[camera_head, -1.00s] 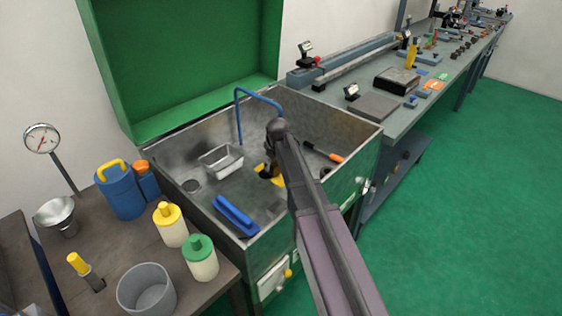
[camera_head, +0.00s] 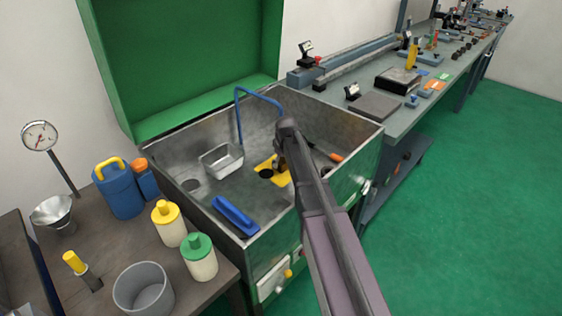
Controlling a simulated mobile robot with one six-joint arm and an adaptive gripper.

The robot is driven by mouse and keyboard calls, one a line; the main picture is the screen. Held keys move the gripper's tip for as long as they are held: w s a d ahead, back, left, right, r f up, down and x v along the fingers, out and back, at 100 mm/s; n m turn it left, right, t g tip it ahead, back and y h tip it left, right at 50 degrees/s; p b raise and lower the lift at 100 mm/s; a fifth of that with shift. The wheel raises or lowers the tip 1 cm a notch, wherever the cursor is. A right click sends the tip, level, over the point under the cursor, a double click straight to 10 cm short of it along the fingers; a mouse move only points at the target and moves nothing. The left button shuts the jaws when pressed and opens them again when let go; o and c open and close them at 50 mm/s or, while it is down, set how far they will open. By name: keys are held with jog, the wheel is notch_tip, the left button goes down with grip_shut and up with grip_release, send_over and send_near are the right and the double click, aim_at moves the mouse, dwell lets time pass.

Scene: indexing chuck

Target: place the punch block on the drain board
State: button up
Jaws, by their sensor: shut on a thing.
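My gripper (camera_head: 280,168) is inside the metal wash basin, seen from above and behind and partly hidden by my own arm. It is shut on a small dark thing, taken as the punch block, whose shape is mostly hidden. A flat yellow piece (camera_head: 261,165) with a dark round spot lies on the basin floor right under and beside my gripper. It may be the drain board, but I cannot tell for sure. I cannot tell whether the held thing touches it.
The metal basin (camera_head: 170,167) has a raised green lid (camera_head: 185,60). Inside are a metal tray (camera_head: 222,160), a blue bar-like piece (camera_head: 236,216), a blue bent pipe (camera_head: 240,115) and an orange-handled tool (camera_head: 335,157). Bottles and a grey bucket (camera_head: 144,289) stand left.

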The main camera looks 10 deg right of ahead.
jog(key=shift+f, duration=0.1)
jog(key=o, duration=1.2)
jog(key=shift+o, duration=0.2)
jog(key=p+v, duration=1.1)
jog(key=v, duration=0.1)
jog(key=shift+p, duration=0.3)
